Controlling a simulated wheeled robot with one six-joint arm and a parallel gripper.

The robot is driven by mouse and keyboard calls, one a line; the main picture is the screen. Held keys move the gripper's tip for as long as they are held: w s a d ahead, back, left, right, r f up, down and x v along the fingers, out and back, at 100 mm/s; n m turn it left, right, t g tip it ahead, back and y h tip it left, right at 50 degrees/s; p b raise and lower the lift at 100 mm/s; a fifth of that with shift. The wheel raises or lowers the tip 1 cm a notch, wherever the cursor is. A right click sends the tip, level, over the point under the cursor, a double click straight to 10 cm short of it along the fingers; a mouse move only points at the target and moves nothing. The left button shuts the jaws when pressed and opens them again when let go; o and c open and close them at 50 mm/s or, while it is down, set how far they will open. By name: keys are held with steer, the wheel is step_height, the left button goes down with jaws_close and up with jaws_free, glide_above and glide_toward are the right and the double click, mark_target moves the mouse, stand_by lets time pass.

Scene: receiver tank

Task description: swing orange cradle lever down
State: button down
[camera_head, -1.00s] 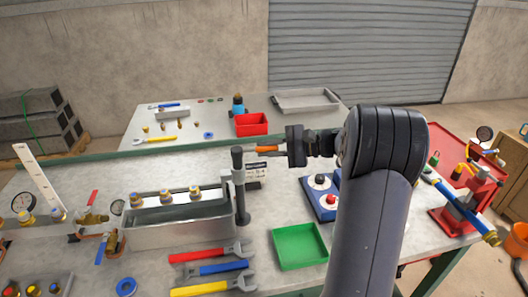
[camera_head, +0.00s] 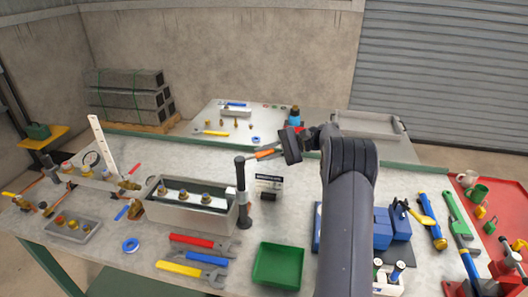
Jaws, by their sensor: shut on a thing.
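The orange lever (camera_head: 265,154) sticks out to the right from near the top of a dark upright post (camera_head: 241,185). It lies close to level, rising slightly toward my gripper. My gripper (camera_head: 279,150) is shut on the lever's right end, above the workbench. The jaws hide the tip of the lever. The post stands at the right end of a grey open trough (camera_head: 189,217) with brass fittings in it.
A green tray (camera_head: 278,266) and several coloured wrenches (camera_head: 195,262) lie in front. Blue equipment (camera_head: 393,224) stands right of my arm. Pale bench shows between trough and tray.

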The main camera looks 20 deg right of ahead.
steer(key=shift+w+n+g, duration=0.25)
steer(key=shift+n+g, duration=0.15)
steer(key=shift+g, duration=0.2)
steer(key=shift+a, duration=0.1)
steer(key=c, duration=1.4)
jaws_free()
steer(key=shift+w, duration=0.1)
steer(key=shift+o, duration=0.2)
steer(key=p+v, duration=0.1)
steer(key=v, duration=0.6)
steer(key=shift+d, duration=0.3)
steer(key=shift+a+f, duration=0.1)
